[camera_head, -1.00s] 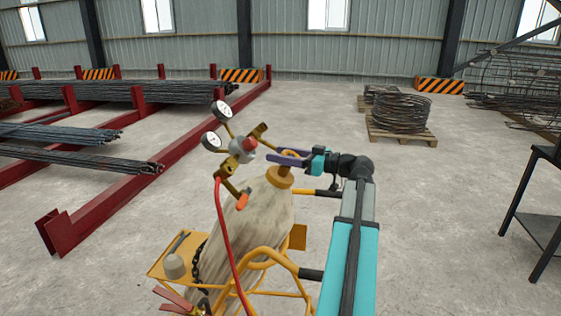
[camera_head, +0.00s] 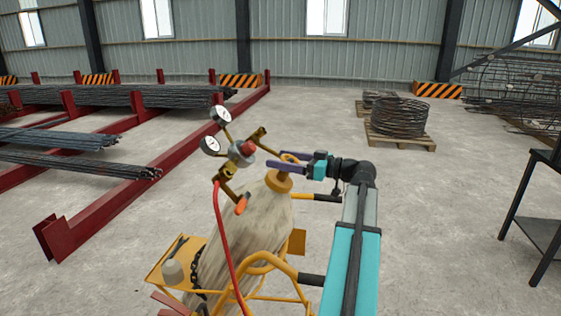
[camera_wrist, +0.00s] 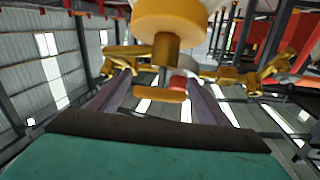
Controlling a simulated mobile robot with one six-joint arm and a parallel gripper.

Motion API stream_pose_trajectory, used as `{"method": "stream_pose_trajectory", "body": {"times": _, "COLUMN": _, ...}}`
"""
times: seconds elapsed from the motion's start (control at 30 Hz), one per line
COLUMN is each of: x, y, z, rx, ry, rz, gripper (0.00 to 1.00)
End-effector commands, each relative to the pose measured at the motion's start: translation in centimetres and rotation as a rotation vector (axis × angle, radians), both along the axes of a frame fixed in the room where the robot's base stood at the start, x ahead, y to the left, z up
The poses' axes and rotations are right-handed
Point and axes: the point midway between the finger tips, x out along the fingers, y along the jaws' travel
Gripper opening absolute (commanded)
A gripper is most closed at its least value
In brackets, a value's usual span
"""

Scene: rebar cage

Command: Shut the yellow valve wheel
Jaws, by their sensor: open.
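The yellow valve wheel (camera_head: 291,157) is on top of the dusty pale cylinder (camera_head: 250,235), above its yellow collar (camera_head: 279,181). My gripper (camera_head: 278,160) reaches in from the right, with its purple fingers apart at the wheel. In the wrist view, the wheel (camera_wrist: 159,96) shows edge-on between the two open fingers of my gripper (camera_wrist: 158,76). The collar (camera_wrist: 170,16) fills the top of that view. I cannot tell whether either finger touches the wheel.
The regulator (camera_head: 241,153) with two gauges (camera_head: 211,145) is close left of the fingers. A red hose (camera_head: 222,225) hangs from it. The yellow cart frame (camera_head: 265,262) surrounds the cylinder. Red rebar racks (camera_head: 110,210) stand left; a dark table (camera_head: 540,215) stands right.

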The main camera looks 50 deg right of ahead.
Motion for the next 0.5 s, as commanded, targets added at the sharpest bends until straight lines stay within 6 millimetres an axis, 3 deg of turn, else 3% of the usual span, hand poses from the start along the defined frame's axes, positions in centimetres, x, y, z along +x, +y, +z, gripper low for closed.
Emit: {"method": "stream_pose_trajectory", "body": {"times": 0.5, "x": -6.8, "y": -2.6, "z": -0.2, "rx": 0.000, "ry": 0.000, "rz": -0.003, "gripper": 0.71}}
